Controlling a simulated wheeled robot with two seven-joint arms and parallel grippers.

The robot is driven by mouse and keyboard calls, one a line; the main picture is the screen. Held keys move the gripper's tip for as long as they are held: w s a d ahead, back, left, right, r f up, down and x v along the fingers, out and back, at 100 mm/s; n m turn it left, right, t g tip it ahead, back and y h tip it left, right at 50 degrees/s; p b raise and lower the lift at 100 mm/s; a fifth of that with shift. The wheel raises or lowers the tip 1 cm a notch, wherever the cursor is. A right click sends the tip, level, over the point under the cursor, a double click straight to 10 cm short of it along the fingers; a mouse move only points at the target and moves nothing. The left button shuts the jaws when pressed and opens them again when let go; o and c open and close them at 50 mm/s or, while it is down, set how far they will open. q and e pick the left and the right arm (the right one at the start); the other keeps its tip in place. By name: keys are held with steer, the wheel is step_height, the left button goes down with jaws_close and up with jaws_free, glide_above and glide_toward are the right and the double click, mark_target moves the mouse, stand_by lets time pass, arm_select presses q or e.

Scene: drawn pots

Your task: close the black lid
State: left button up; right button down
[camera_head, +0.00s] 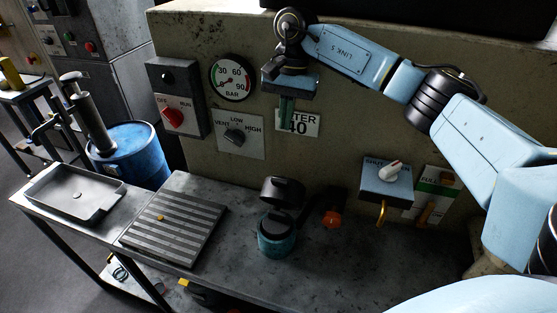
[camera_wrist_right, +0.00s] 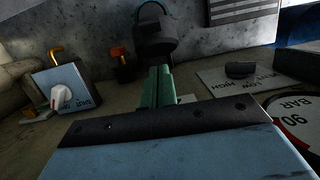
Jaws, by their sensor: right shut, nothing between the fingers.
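A small teal pot (camera_head: 276,243) stands on the grey bench in the head view. Its black lid (camera_head: 283,191) stands raised at the pot's back, open. In the right wrist view the black lid (camera_wrist_right: 153,30) shows beyond the fingertips, with part of the teal pot rim (camera_wrist_right: 150,5) behind it. My right gripper (camera_head: 286,123) is above and behind the pot, in front of the wall panel, apart from the lid. Its green fingers (camera_wrist_right: 158,72) are shut and empty. My left gripper is not in view.
An orange-red knob (camera_head: 332,219) sits just right of the pot. A blue switch box (camera_head: 386,183) is farther right on the wall. A striped grey plate (camera_head: 172,228) and a tray (camera_head: 75,194) lie left. Bare bench surrounds the pot's front.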

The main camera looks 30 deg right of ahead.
steer(key=d, duration=0.1)
steer(key=p, duration=0.3)
glide_above(285, 178)
steer(key=x, duration=0.3)
steer(key=d+x, duration=0.1)
steer(key=x, duration=0.2)
steer(key=w+x, duration=0.1)
steer(key=x, duration=0.3)
steer(key=shift+d+f, duration=0.3)
steer(key=shift+s+a+f, duration=0.25)
steer(key=shift+a+f, duration=0.1)
steer(key=shift+h, duration=0.3)
